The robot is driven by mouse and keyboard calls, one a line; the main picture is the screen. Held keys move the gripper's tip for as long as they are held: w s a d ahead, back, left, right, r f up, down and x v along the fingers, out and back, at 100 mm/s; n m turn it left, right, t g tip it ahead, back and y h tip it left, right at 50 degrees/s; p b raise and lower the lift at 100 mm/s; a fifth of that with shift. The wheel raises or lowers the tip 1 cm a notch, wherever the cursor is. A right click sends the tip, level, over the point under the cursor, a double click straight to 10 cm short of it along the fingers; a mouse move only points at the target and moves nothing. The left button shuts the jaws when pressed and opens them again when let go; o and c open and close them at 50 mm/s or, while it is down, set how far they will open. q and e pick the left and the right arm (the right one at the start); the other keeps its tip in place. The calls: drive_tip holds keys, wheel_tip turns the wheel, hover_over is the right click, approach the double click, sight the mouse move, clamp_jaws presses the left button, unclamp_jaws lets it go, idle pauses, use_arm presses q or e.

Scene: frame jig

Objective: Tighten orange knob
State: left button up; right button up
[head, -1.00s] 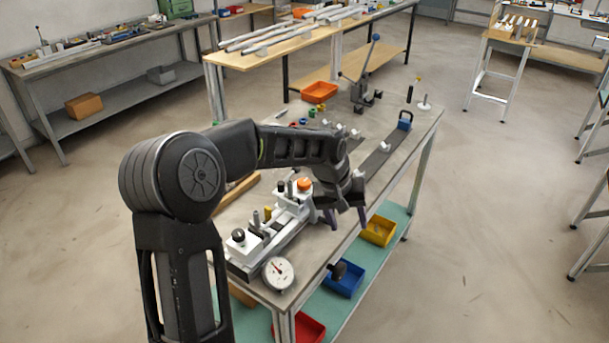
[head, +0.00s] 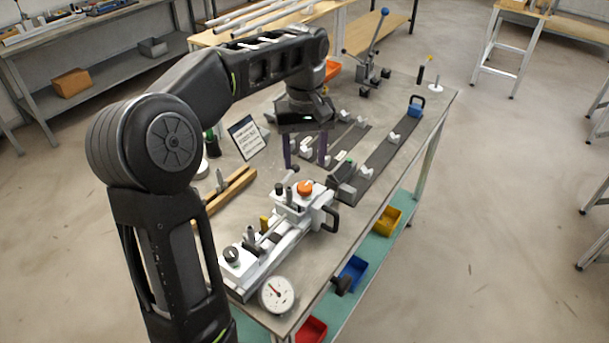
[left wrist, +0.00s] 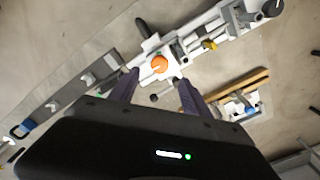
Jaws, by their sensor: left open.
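The orange knob (head: 305,187) sits on top of the white jig (head: 268,246) near its far end, with a black handle beside it. My left gripper (head: 306,162) hangs above the table, just beyond the knob in the head view. Its two purple fingers are apart with nothing between them. In the left wrist view the knob (left wrist: 160,64) lies a little ahead of the gap between the open fingertips (left wrist: 156,80); the gripper does not touch it. My right gripper is not in view.
A round dial gauge (head: 276,294) stands at the jig's near end. Dark rails with white blocks (head: 385,155) run along the table beyond. Coloured bins (head: 387,220) sit on the lower shelf.

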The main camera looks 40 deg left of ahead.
sight(305, 186)
use_arm(q)
drive_tip(key=shift+f, duration=3.95)
clamp_jaws()
